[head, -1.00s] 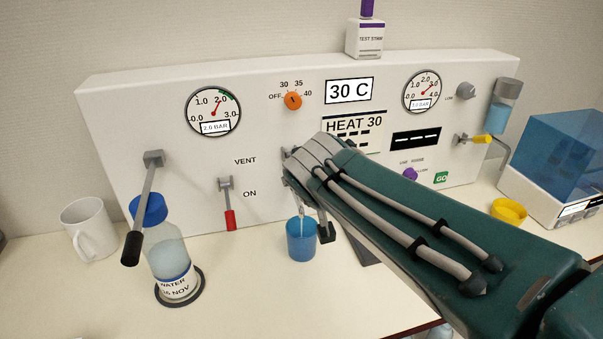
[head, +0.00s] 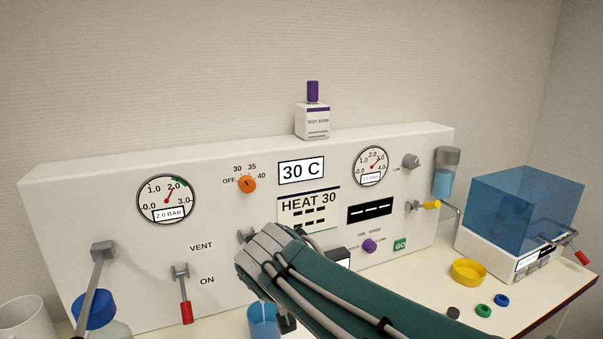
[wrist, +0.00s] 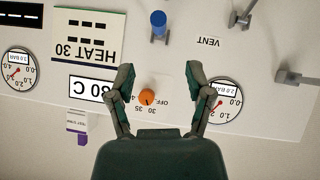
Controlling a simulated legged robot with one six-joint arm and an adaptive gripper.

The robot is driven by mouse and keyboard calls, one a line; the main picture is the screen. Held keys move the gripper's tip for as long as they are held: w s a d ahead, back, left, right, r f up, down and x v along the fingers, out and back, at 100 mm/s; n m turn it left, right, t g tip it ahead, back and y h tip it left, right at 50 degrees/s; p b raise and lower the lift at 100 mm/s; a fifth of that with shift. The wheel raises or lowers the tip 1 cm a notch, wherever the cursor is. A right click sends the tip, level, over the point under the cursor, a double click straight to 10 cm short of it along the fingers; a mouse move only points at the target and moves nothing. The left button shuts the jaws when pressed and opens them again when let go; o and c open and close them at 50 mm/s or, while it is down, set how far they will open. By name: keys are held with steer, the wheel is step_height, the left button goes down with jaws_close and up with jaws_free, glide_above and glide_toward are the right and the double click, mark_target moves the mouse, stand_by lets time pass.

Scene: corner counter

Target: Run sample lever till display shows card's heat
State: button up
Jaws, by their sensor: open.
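The display (head: 301,170) reads 30 C. The card (head: 308,209) below it reads HEAT 30. My gripper (head: 270,255) is in front of the panel, left of the card's lower part, and hides most of a grey lever mount (head: 247,236). In the wrist view, which is upside down, my gripper (wrist: 160,80) is open and empty, with its fingers apart. The orange knob (wrist: 147,96) shows between them, apart from both. A blue piece on a grey mount (wrist: 158,22) lies beyond the fingertips. A blue cup (head: 262,321) is partly hidden below my arm.
The red-handled VENT/ON lever (head: 184,295) and a long grey lever (head: 101,260) are at left. Gauges (head: 165,199) (head: 372,166) flank the display. A yellow-handled lever (head: 425,205), a yellow dish (head: 469,271) and a blue clear box (head: 520,212) are at right.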

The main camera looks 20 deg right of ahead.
steer(key=shift+w+d, duration=0.1)
steer(key=c, duration=0.5)
steer(key=shift+w+d+f+m+g, duration=0.25)
steer(key=shift+d+m+g, duration=0.2)
steer(key=shift+m, duration=0.25)
jaws_close()
steer(key=w+d+f+m+g+y, duration=0.5)
steer(key=w+d+m+g+y, duration=0.45)
steer(key=m, duration=0.85)
steer(key=x, duration=0.9)
steer(key=shift+a+f, duration=0.1)
steer(key=shift+a, duration=0.4)
steer(key=shift+a+r, duration=0.15)
steer(key=shift+r, duration=0.85)
steer(key=shift+a+r, duration=0.15)
steer(key=shift+r, duration=0.85)
